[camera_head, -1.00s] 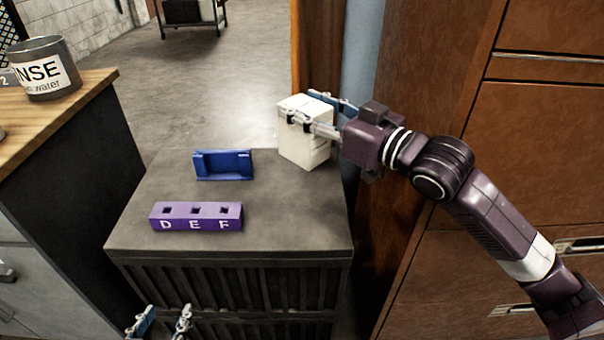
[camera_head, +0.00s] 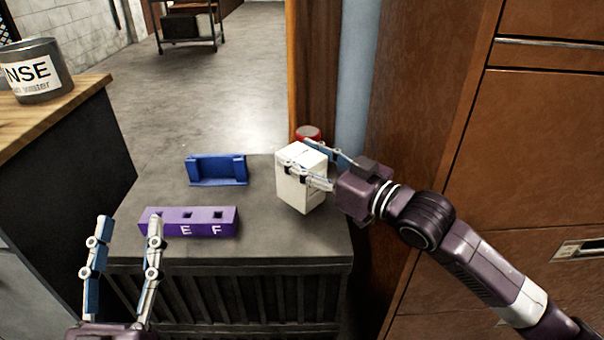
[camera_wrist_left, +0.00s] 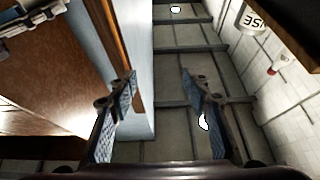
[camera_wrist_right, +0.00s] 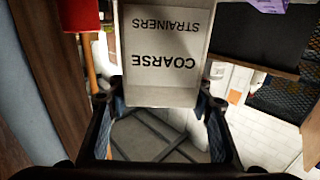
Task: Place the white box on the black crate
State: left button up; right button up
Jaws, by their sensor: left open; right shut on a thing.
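The white box (camera_head: 298,192) is held in my right gripper (camera_head: 304,160), whose fingers are shut on its upper part. It is upright over the right side of the black crate's dark top (camera_head: 262,240); I cannot tell whether its base touches. In the right wrist view the box (camera_wrist_right: 165,50) shows the words "COARSE STRAINERS" between the fingers. The crate has slatted dark sides. My left gripper (camera_head: 130,222) is open and empty, in front of the crate's left side; its spread fingers (camera_wrist_left: 158,78) also show in the left wrist view.
A purple block (camera_head: 200,222) lettered E and F and a blue holder (camera_head: 217,170) sit on the crate top. A red-topped thing (camera_head: 308,132) stands behind the box. A wooden counter (camera_head: 60,105) with a grey can (camera_head: 36,72) is left; brown cabinets (camera_head: 545,130) are right.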

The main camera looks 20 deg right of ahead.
notch_tip(320, 180, down, 4)
jog(key=shift+r+b, duration=0.25)
jog(key=shift+b, duration=0.45)
pick_arm(q)
jog(key=s+r+t+h, duration=0.1)
jog(key=s+r+t, duration=0.2)
jog(key=s+r, duration=0.2)
jog(key=shift+a+r+t, duration=0.3)
jog(key=shift+r+t, duration=0.1)
jog(key=shift+r, duration=0.1)
jog(key=shift+s, duration=0.1)
pick_arm(e)
jog(key=o, duration=1.6)
jog(key=shift+f, duration=0.15)
pick_arm(q)
jog(key=shift+h, duration=0.3)
